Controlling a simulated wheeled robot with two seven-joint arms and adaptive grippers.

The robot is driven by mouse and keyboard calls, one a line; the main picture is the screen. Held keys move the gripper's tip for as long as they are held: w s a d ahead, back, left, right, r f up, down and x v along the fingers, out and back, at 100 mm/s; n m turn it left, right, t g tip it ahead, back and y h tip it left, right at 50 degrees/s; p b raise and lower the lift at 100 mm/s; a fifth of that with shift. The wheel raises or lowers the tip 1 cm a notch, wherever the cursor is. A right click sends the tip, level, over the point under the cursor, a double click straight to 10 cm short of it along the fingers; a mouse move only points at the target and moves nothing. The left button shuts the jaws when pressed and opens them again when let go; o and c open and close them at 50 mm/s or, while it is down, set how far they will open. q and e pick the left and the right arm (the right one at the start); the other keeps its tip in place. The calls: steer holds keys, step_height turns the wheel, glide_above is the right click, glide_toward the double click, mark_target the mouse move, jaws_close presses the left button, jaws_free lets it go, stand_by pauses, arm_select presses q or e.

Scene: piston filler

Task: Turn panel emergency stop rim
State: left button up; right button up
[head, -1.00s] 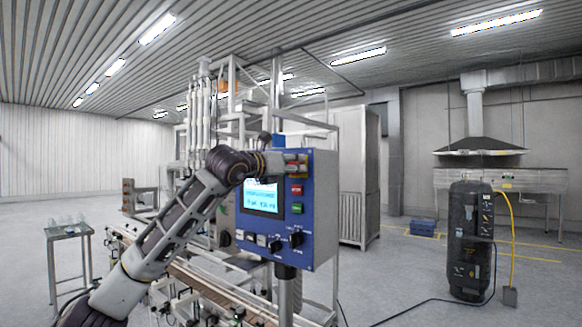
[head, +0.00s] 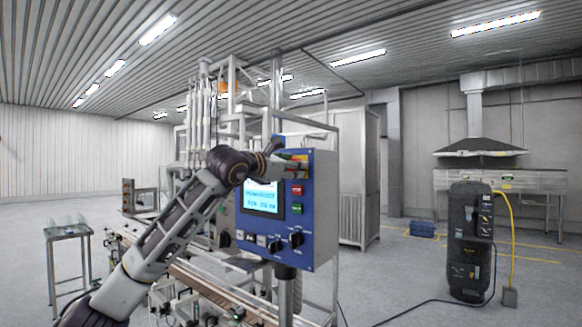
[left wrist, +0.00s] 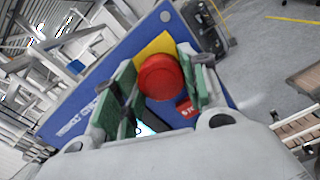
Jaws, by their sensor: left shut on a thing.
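The blue control panel (head: 322,215) stands in the middle of the head view and also fills the back of the left wrist view (left wrist: 80,122). Its round red emergency stop (left wrist: 160,76) sits on a yellow plate (left wrist: 157,46). My left gripper (head: 292,162) is at the panel's upper part and largely covers the stop in the head view. In the left wrist view, the green-padded fingers of my left gripper (left wrist: 161,82) are on both sides of the red head, shut on it. My right gripper is not in view.
Below the gripper the panel carries a lit screen (head: 261,197), a red button (head: 297,189), a green button (head: 297,208) and black knobs (head: 296,238). A filler frame and conveyor stand behind and left. A small table (head: 70,233) stands far left.

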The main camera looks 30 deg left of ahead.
arm_select(q)
steer(key=shift+m, duration=0.6)
steer(key=o, duration=1)
steer(key=shift+o, duration=0.2)
steer(key=s, duration=1.1)
steer(key=shift+s+a, duration=0.4)
steer(key=shift+a, duration=0.05)
stand_by(0.6)
